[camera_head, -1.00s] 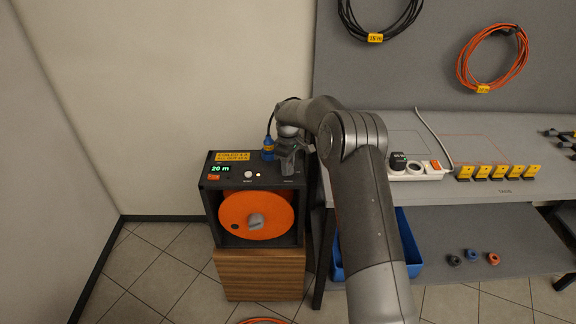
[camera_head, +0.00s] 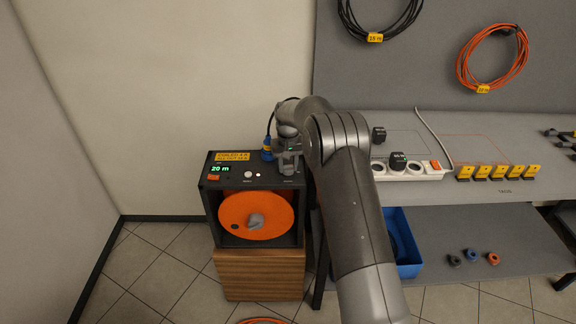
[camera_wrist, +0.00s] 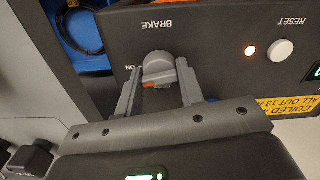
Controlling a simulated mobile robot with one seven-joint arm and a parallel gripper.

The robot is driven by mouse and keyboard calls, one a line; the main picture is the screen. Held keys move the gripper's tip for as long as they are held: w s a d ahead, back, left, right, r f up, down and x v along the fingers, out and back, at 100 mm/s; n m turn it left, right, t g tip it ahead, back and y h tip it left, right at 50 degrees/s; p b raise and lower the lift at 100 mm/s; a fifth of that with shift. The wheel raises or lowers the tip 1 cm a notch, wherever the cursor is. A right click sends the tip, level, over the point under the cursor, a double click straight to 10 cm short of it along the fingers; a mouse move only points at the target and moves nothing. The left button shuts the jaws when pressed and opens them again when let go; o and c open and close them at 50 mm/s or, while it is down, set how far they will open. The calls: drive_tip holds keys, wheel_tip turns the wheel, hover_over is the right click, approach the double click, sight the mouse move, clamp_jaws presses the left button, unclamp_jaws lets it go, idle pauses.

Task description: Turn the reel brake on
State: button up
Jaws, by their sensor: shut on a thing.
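The reel unit is a dark box (camera_head: 210,190) with an orange reel (camera_head: 270,208) behind its open front and a green "20 m" display (camera_head: 220,169) on top. The brake knob (camera_wrist: 158,66) is grey with an orange mark, beside the printed words BRAKE and ON, which appear upside down in the wrist view. My gripper (camera_wrist: 157,74) is shut on the knob, one finger on each side. In the head view my gripper (camera_head: 290,170) is at the right end of the box top and hides the knob. The orange mark faces the gripper's palm, not clearly the ON label.
A pale reset button (camera_wrist: 280,50) and a lit lamp (camera_wrist: 250,50) sit beside the brake. A blue plug (camera_head: 267,150) stands behind the box. The workbench (camera_head: 470,195) with a power strip (camera_head: 430,172) is close on the right, with a blue bin (camera_head: 408,268) below.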

drive_tip(key=shift+m, duration=1.1)
drive_tip(key=o, duration=1)
wheel_tip(320, 180, up, 11)
